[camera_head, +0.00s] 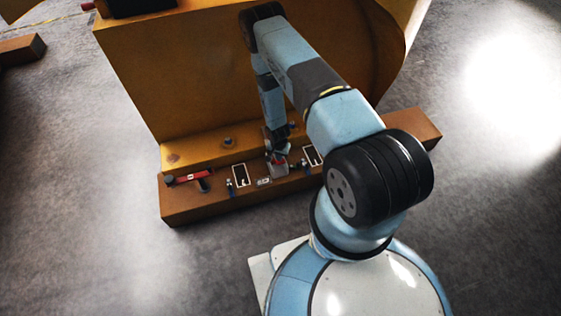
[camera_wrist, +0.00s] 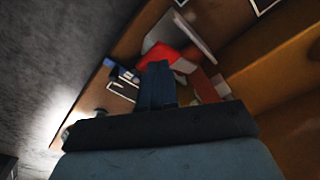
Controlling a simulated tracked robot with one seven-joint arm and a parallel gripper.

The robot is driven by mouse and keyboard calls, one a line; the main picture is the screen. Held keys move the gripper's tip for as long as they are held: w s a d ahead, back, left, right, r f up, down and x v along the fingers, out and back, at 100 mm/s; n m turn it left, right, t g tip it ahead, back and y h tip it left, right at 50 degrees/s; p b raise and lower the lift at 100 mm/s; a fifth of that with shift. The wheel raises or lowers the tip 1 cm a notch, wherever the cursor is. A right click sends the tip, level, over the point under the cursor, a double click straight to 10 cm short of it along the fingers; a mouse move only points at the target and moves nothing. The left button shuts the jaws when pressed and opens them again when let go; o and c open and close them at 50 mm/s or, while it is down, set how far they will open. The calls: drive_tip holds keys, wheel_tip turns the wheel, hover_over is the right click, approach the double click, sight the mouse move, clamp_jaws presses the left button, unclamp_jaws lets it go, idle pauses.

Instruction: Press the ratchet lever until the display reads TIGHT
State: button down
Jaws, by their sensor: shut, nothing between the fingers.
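My gripper (camera_head: 277,155) is shut and points down over the middle of the brown ledge. In the wrist view its two fingers (camera_wrist: 158,82) are together with nothing between them. A red part (camera_wrist: 165,57), probably the ratchet lever, lies right at the fingertips beside a pale grey plate (camera_wrist: 191,33). I cannot tell if the fingers touch it.
A red-handled tool (camera_head: 188,178) lies at the ledge's left end. White rectangular outlines (camera_head: 240,175) with small dark fittings mark the ledge (camera_head: 215,205). A large ochre casting (camera_head: 175,90) rises behind it. The floor in front is clear.

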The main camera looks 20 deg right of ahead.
sight(280, 163)
drive_tip(key=shift+f, duration=1)
drive_tip(key=shift+w+f, duration=0.1)
drive_tip(key=shift+f, duration=2)
drive_tip(key=shift+s+a+r, duration=0.25)
drive_tip(key=shift+s+a, duration=0.2)
drive_tip(key=shift+s, duration=0.2)
drive_tip(key=shift+s+a+r, duration=0.25)
drive_tip(key=shift+s+a, duration=0.2)
drive_tip(key=shift+s, duration=0.15)
